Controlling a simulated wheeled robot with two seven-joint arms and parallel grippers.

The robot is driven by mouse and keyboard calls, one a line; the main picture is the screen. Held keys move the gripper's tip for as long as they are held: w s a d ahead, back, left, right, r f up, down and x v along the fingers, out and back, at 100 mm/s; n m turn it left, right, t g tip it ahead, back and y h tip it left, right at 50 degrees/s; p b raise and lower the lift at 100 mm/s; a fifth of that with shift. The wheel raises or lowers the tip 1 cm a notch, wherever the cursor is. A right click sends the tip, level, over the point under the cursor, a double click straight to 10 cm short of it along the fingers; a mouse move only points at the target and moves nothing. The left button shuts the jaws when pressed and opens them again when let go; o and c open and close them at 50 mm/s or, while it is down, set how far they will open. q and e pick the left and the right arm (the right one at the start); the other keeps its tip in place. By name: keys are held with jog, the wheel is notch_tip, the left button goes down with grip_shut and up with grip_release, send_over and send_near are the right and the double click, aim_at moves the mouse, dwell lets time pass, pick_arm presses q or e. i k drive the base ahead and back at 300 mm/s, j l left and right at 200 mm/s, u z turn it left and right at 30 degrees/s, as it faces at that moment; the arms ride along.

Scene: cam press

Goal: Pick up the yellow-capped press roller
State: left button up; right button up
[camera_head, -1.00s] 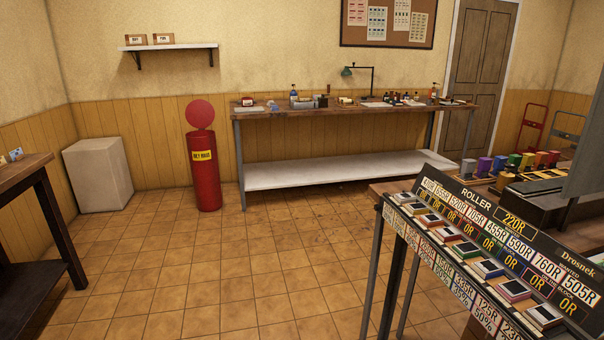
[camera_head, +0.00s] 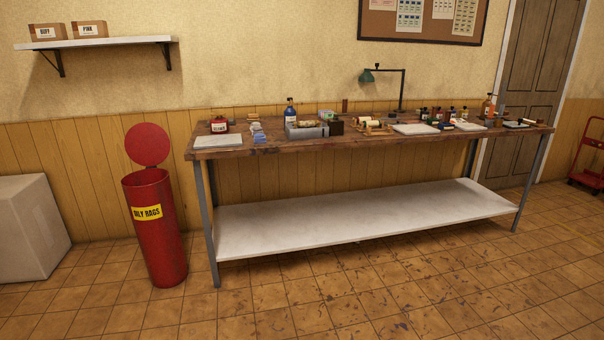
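I cannot make out a yellow-capped press roller in the head view. The long wooden workbench (camera_head: 225,143) stands against the far wall and carries many small items. Near its middle are pale roller-like pieces (camera_head: 370,122) on a wooden holder, too small to tell any cap colour. Neither of my grippers is in view.
A red oily-rags bin (camera_head: 155,235) with its round lid raised stands left of the bench. A white block (camera_head: 25,230) is at the far left. A white lower shelf (camera_head: 350,222) spans under the bench. The tiled floor (camera_head: 330,310) in front is clear. A red hand truck (camera_head: 590,160) is at right.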

aim_at(308, 123)
jog(key=i, duration=1.2)
jog(key=z, duration=0.05)
